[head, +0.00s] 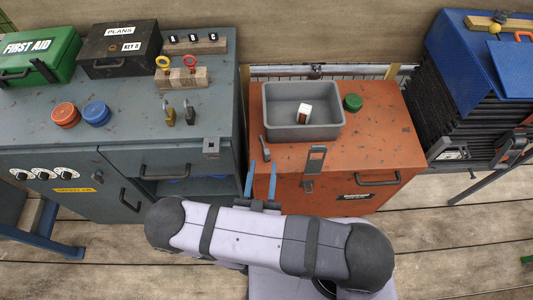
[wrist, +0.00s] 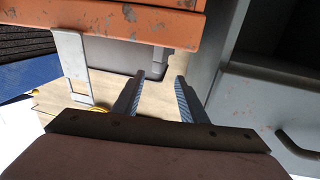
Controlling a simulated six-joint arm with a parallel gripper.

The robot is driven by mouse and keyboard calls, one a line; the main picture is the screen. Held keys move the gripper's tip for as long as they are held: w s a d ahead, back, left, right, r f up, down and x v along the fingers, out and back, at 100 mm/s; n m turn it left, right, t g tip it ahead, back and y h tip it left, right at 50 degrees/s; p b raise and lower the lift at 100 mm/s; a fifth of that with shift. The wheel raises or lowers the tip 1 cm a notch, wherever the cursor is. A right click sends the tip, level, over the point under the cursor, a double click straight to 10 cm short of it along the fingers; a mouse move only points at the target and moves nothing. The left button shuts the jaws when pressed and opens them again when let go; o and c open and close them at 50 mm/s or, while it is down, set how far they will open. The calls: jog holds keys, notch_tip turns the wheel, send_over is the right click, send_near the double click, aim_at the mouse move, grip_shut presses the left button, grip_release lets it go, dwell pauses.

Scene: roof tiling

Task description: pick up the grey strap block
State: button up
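I cannot clearly make out a grey strap block. A small grey piece (head: 212,146) with a dark slot sits on the front edge of the grey cabinet top; I cannot tell whether it is the block or a fitting. A grey metal strap (head: 316,160) lies over the front edge of the orange chest; a similar pale strap (wrist: 72,55) shows in the wrist view. My gripper (head: 261,180) is open, with its two blue fingers apart in front of the gap between cabinet and chest. In the wrist view my gripper (wrist: 162,92) has nothing between its fingers.
The orange chest (head: 390,150) bears a grey tray (head: 275,120) holding a white-and-red item, and a green disc (head: 353,102). The grey cabinet (head: 130,135) carries padlocks, red and blue discs, a dark box (head: 120,48) and a green first aid box (head: 40,52).

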aim_at(266, 156)
jog(key=shift+w+d, duration=0.15)
jog(key=shift+w, duration=0.85)
jog(key=shift+w, duration=0.1)
jog(key=shift+w+d+f+p, duration=0.15)
jog(key=shift+w+p, duration=0.1)
jog(key=shift+w, duration=0.55)
jog(key=shift+w+d+p, duration=0.2)
jog(key=shift+w, duration=0.65)
jog(key=shift+w+d+f+p, duration=0.15)
jog(key=shift+w+p, duration=0.1)
jog(key=shift+w, duration=0.55)
jog(key=shift+r, duration=0.1)
